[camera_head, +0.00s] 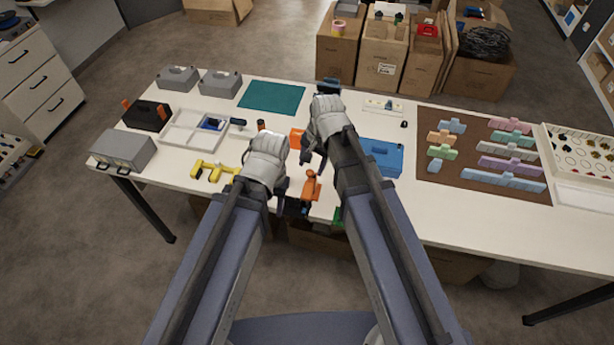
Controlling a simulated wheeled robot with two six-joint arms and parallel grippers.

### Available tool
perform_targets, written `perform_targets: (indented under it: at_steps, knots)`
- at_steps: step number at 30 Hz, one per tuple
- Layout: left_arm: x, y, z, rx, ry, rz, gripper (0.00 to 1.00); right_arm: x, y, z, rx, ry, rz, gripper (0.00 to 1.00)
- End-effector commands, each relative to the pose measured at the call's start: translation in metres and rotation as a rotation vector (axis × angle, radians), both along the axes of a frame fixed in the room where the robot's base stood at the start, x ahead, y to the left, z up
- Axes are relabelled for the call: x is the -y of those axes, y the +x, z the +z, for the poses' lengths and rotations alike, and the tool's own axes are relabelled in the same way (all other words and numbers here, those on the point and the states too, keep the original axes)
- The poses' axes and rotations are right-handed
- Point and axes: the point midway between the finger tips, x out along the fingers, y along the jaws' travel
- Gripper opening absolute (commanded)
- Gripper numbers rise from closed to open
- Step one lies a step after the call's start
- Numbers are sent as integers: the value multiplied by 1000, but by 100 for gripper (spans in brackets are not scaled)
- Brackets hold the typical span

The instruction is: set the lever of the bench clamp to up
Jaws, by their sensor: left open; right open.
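The bench clamp (311,188) seems to be the orange piece with dark parts near the front edge of the table, between my two arms. It is small here, and I cannot tell how its lever stands. My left gripper (281,186) is open, just left of the orange piece, with its wrist over the front of the table. My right gripper (309,147) is open, beyond the orange piece and over the middle of the table. I see nothing held in either gripper. My arms hide part of the table around the clamp.
A yellow tool (214,171) lies left of my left gripper. An orange block (297,137) lies beside my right gripper, and a blue box (381,157) stands right of my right arm. A brown mat (425,187) with pastel blocks is farther right. A white tray (187,143) lies left.

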Motion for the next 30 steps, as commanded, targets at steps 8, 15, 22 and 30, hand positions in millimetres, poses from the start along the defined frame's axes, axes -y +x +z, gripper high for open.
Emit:
perform_targets:
  at_steps: [8, 15, 22, 30]
  knots:
    - [0, 0, -30, 0, 0, 0, 50, -3, 2, -31, 0, -1, 2, 60]
    - [0, 0, -61, 0, 0, 0, 50, -7, 5, -61, 0, -1, 2, 60]
    - [0, 0, -74, 0, 0, 0, 50, -9, 6, -74, 0, -1, 3, 60]
    - [0, 0, -73, 0, 0, 0, 50, -9, 6, -73, 0, -1, 3, 59]
